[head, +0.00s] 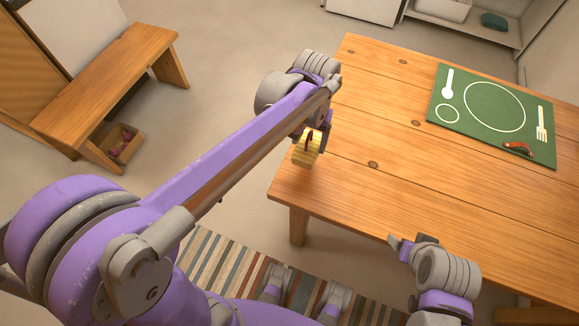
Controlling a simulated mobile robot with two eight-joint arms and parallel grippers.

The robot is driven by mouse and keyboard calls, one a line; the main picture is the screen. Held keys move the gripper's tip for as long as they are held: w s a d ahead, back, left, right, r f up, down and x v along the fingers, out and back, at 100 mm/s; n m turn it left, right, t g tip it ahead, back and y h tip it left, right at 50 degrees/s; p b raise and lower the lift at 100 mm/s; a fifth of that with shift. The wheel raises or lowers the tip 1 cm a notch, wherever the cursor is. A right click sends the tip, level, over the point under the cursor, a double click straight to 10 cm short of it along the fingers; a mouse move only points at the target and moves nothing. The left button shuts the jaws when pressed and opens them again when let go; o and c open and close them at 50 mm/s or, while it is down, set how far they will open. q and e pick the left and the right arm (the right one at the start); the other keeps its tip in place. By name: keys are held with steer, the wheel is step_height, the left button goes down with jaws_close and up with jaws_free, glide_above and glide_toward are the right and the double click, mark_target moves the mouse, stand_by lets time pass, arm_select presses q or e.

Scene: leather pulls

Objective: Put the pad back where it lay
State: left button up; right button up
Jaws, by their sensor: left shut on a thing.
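A yellow pad (305,151) with a dark red strap on its face hangs from my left gripper (311,136), which is shut on it. The pad shows upright in front of the left edge of the wooden table (345,190); its height over the top is hard to tell. My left wrist and fingers hide part of it. My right gripper (400,246) is at the table's near edge, with nothing seen in it; its finger gap is too unclear to read.
A green mat (467,122) with a printed plate, spoon and fork and a brown leather pull (518,149) lies on the table's far right. Bare wood surrounds it. A wooden bench (110,85), a small box (121,143) and a striped rug (225,262) are on the left and below.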

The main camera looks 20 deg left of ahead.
arm_select(q)
steer(key=shift+a, duration=0.1)
step_height(320, 180, down, 10)
steer(key=shift+s+b, duration=0.1)
steer(key=shift+b, duration=0.5)
steer(key=shift+f, duration=0.1)
steer(key=o, duration=1.2)
